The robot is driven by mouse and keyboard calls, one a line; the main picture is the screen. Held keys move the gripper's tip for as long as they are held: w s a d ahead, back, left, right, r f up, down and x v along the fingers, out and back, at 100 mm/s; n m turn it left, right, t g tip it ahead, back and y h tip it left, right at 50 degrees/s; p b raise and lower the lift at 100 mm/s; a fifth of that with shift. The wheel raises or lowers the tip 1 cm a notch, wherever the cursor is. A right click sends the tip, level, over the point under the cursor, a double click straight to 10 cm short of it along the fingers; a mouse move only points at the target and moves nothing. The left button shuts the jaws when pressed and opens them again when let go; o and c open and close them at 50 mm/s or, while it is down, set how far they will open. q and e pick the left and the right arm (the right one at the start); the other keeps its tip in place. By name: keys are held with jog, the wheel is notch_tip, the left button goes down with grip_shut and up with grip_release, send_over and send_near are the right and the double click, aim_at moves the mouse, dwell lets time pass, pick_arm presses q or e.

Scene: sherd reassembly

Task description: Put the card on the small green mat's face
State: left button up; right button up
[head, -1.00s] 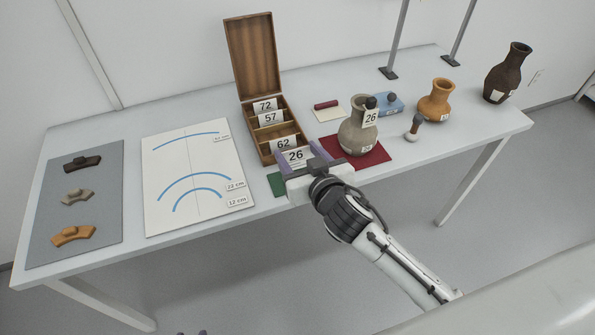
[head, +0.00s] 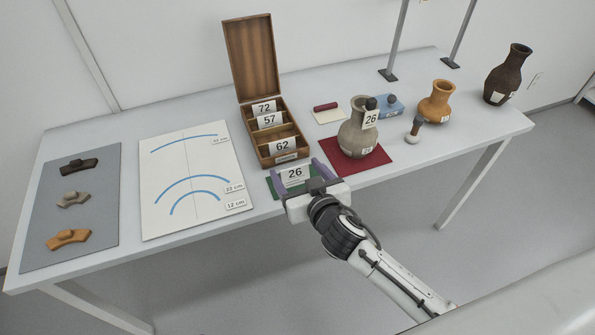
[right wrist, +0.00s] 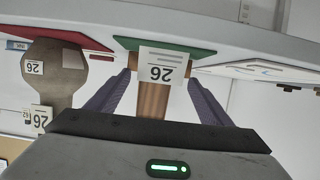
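The white card marked 26 (head: 295,175) stands on the small green mat (head: 272,188) at the table's front edge, below the wooden box. In the right wrist view the card (right wrist: 162,68) shows upside down, its foot against the green mat (right wrist: 180,47). My right gripper (head: 298,177) is open, its purple fingers on either side of the card, with a small gap showing at the left finger. The gripper's body hides part of the mat. My left gripper is not in view.
The wooden box (head: 278,160) with cards 72, 57 and 62 stands just behind. A grey vase (head: 356,138) with its own 26 tag stands on a dark red mat (head: 383,158) close to the right. A white board (head: 150,215) with blue arcs lies to the left.

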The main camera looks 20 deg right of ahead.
jog(key=shift+r, duration=0.25)
jog(key=v, duration=1.1)
jog(key=s+f+n+g+y, duration=0.1)
jog(key=s+f+g, duration=0.4)
jog(key=s+f, duration=1)
notch_tip(320, 180, down, 4)
jog(key=shift+s+n+y, duration=0.3)
jog(key=shift+s+y, duration=0.05)
jog(key=shift+y, duration=0.15)
jog(key=shift+d, duration=0.1)
